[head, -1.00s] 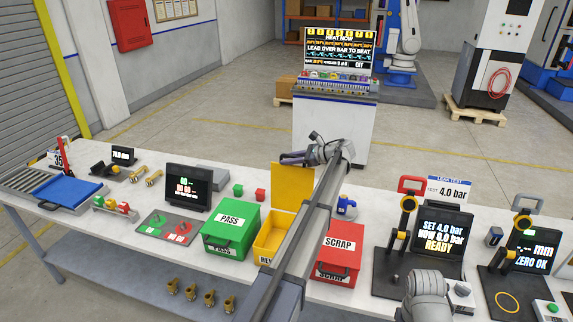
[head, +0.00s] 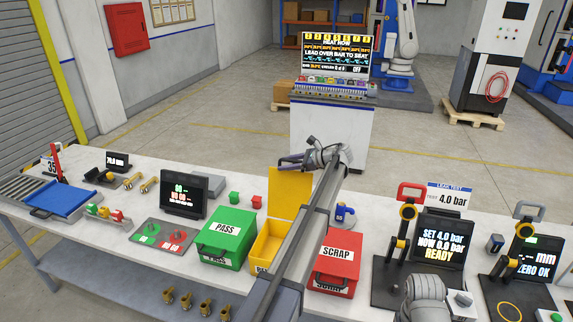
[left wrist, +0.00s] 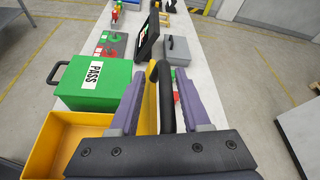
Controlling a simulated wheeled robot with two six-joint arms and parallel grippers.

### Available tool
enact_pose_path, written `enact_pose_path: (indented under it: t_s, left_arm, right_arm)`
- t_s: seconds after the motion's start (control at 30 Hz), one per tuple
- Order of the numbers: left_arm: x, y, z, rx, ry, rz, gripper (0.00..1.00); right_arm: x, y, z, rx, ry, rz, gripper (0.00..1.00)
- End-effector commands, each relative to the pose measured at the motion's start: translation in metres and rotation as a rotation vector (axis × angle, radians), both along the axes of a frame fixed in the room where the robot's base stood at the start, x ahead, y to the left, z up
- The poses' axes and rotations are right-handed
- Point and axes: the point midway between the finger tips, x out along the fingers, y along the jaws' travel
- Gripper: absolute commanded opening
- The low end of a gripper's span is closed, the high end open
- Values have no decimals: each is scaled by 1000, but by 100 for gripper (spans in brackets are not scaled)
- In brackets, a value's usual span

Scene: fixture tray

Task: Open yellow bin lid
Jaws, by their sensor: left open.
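The yellow bin (head: 263,246) stands on the bench between the green PASS bin and the red SCRAP bin. Its lid (head: 290,187) stands upright at the back, and the bin is open; its inside also shows in the left wrist view (left wrist: 58,128). My left gripper (head: 284,162) is at the lid's top edge. In the left wrist view its purple fingers (left wrist: 160,82) are spread on either side of the lid's black handle (left wrist: 165,95), with gaps visible. My left forearm hides part of the bin's right side. My right gripper is out of view.
The green PASS bin (head: 226,247) is close at left and the red SCRAP bin (head: 334,272) at right, both closed. A dark screen (head: 183,194) and a grey case (left wrist: 175,50) stand beyond the green bin. The leak-test station (head: 435,250) is further right.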

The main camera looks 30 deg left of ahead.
Motion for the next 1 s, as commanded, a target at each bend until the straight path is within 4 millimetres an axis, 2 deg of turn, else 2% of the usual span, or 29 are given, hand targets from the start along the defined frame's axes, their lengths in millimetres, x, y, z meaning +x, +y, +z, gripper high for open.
enact_pose_path:
  t_s: [0.17, 0.6, 1.0]
  left_arm:
    - [2, -11, 6, 0, 1, -1, 47]
    - [11, -67, 28, -1, 0, 0, 47]
    - [10, -69, 28, -1, 0, 1, 47]
  right_arm:
    - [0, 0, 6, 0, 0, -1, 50]
    - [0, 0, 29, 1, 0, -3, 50]
    - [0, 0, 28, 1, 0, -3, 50]
